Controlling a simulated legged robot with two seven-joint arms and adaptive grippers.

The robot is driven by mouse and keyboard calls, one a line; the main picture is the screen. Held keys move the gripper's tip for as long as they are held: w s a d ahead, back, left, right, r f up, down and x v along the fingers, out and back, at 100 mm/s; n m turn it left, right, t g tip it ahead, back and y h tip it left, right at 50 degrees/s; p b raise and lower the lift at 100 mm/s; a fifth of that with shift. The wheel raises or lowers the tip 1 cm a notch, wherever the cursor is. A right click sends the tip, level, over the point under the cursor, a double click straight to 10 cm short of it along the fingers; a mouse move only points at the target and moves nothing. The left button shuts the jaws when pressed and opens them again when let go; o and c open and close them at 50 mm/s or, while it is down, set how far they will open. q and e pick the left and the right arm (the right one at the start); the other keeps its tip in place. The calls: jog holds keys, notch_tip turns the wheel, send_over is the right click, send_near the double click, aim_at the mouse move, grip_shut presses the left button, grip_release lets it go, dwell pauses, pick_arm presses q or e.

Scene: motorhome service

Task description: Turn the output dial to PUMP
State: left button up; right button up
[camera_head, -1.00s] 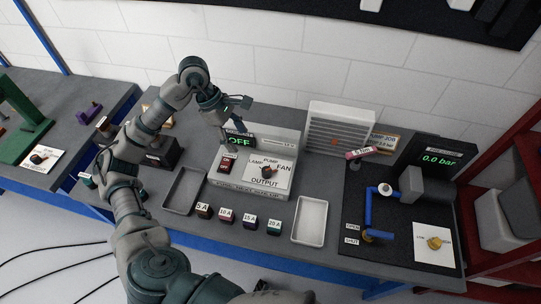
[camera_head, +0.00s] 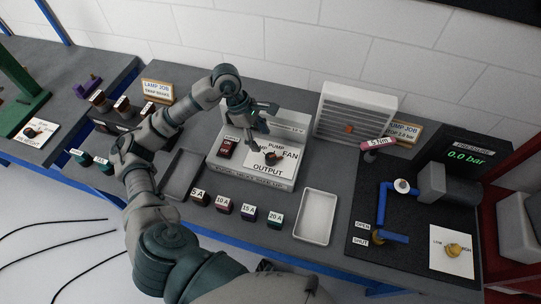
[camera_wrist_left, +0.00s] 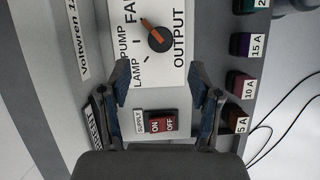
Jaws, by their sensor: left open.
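The output dial (camera_head: 275,157) is a dark knob with an orange pointer on the white OUTPUT plate (camera_head: 262,170) of the grey supply unit. In the left wrist view the dial (camera_wrist_left: 157,38) shows closely; its pointer slants to the upper left, toward the FAN side of PUMP. My left gripper (camera_head: 263,127) is above the unit, just behind and left of the dial. In the wrist view its fingers (camera_wrist_left: 160,82) are apart and empty, with the dial beyond their tips. The red supply switch (camera_wrist_left: 162,122) shows between the fingers. My right gripper is not in view.
Several fuse blocks (camera_head: 248,213) stand in front of the unit, between a grey tray (camera_head: 180,178) and a white tray (camera_head: 316,217). A heater-like grille (camera_head: 352,118) stands behind right. A pump rig with blue pipe (camera_head: 382,205) is at the right.

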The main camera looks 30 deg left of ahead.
aim_at(270, 156)
pick_arm(q)
jog(key=x, duration=0.9)
jog(key=shift+f, duration=0.1)
jog(key=shift+d+f, duration=0.1)
jog(key=shift+f, duration=0.15)
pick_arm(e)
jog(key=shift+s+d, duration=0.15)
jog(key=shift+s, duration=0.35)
pick_arm(q)
jog(key=c, duration=1.1)
jog(key=shift+c, duration=0.2)
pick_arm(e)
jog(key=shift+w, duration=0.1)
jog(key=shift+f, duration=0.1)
